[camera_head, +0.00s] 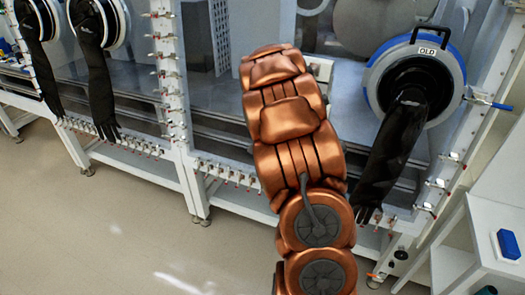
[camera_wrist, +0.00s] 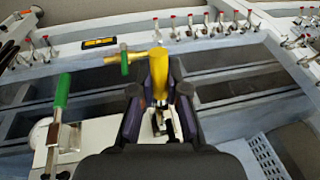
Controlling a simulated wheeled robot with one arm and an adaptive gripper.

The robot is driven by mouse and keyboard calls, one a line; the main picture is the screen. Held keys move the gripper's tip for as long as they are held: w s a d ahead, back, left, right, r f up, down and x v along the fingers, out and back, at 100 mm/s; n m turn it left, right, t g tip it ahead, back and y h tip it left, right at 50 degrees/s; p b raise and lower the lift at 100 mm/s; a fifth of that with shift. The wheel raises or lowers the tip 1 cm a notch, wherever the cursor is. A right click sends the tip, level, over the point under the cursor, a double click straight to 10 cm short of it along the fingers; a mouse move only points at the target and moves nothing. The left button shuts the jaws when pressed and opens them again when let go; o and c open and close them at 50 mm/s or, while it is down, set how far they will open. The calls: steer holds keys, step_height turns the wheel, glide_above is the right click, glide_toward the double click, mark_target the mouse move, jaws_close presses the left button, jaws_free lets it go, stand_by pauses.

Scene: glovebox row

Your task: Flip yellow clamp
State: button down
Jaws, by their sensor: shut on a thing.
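The yellow clamp (camera_wrist: 158,72) shows in the wrist view as an upright yellow handle on a small metal base near the picture's middle. My gripper (camera_wrist: 159,95) has one dark finger on each side of this handle and is shut on it. The fingers hide part of the clamp's lower end. In the head view my copper-coloured arm reaches toward the glovebox, and neither my gripper nor the yellow clamp can be made out there.
In the wrist view a green-handled clamp (camera_wrist: 62,92) stands at left, and another green handle (camera_wrist: 124,60) is close left of the yellow one. Small red-tipped clamps line the frame. In the head view, a port marked OLD (camera_head: 427,50) has a hanging black glove (camera_head: 392,150). A white table (camera_head: 500,200) stands right.

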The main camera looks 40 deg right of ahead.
steer(key=c, duration=1.2)
jaws_free()
steer(key=shift+o, duration=0.2)
steer(key=v, duration=1.2)
